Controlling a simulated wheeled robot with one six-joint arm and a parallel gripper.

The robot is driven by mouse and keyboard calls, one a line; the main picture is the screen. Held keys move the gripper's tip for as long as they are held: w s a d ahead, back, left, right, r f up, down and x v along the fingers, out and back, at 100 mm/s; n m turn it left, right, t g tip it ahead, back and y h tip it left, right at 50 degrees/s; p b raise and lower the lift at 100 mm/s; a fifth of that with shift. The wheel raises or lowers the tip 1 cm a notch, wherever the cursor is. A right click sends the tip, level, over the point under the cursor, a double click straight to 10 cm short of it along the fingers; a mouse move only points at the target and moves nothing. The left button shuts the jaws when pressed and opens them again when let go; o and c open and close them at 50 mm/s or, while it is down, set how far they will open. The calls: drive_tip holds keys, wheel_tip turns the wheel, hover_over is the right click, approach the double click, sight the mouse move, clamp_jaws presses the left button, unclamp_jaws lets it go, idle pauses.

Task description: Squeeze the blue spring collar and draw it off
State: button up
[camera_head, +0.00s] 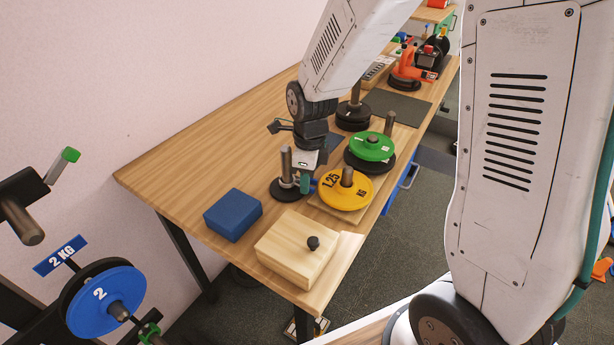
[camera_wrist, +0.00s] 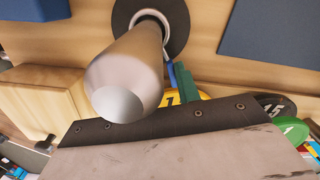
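A bare steel post (camera_head: 286,160) stands upright on a black round base (camera_head: 281,194); in the wrist view the post (camera_wrist: 135,75) points toward the camera. A small blue part, which looks like a grip of the blue spring collar (camera_head: 312,182), shows low beside the post. In the wrist view the blue part (camera_wrist: 171,75) lies next to a green part, and a pale ring surrounds the post's foot. My gripper (camera_head: 304,184) points down just right of the post, its teal tip close to the blue part. Its finger gap is hidden, and contact cannot be told.
A yellow 1.25 plate (camera_head: 334,198) sits on a post right of my gripper, with a green plate (camera_head: 372,150) behind. A blue block (camera_head: 233,222) and a wooden box with a black knob (camera_head: 290,262) stand in front. The table's left back (camera_head: 200,160) is clear.

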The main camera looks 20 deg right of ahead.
drive_tip(key=shift+c, duration=0.6)
drive_tip(key=shift+r, duration=7.35)
drive_tip(key=shift+c, duration=0.2)
